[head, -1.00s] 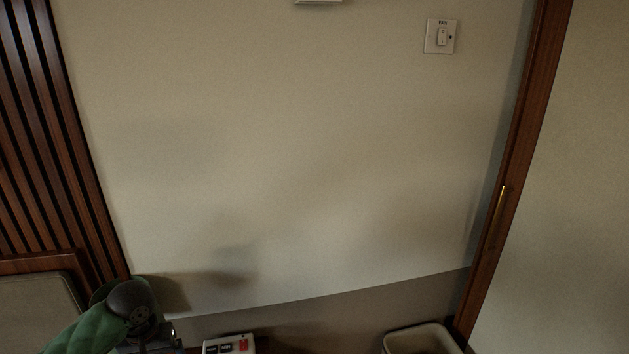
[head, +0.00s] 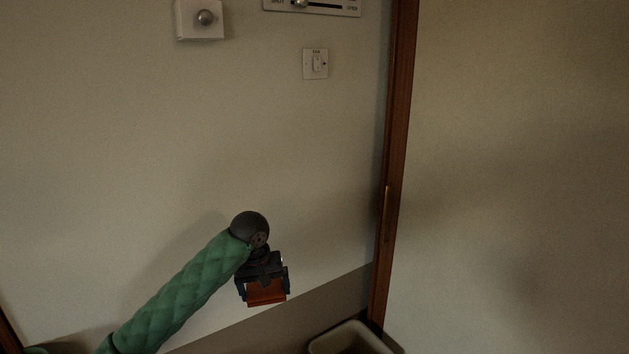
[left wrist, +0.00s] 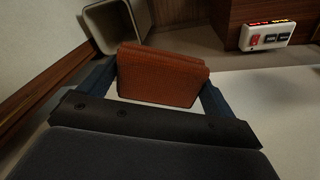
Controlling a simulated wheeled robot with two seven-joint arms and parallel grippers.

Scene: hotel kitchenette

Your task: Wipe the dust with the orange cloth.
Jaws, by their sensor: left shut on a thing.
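The orange cloth (left wrist: 160,74) is a folded, thick pad held between the two blue fingers of my left gripper (left wrist: 158,85) in the left wrist view. In the head view my left gripper (head: 264,291) points down in front of the pale wall, with the cloth (head: 267,294) showing at its tips. The gripper is shut on the cloth. I cannot tell from these views whether the cloth touches anything. No dust can be made out. My right gripper is not in view.
A pale open bin (head: 350,338) stands low beside the wooden door frame (head: 392,160); it also shows in the left wrist view (left wrist: 113,28). A white box with a red switch (left wrist: 265,35) sits at upper right there. A wall switch (head: 315,64), knob panel (head: 200,19) and slider panel (head: 330,6) are above.

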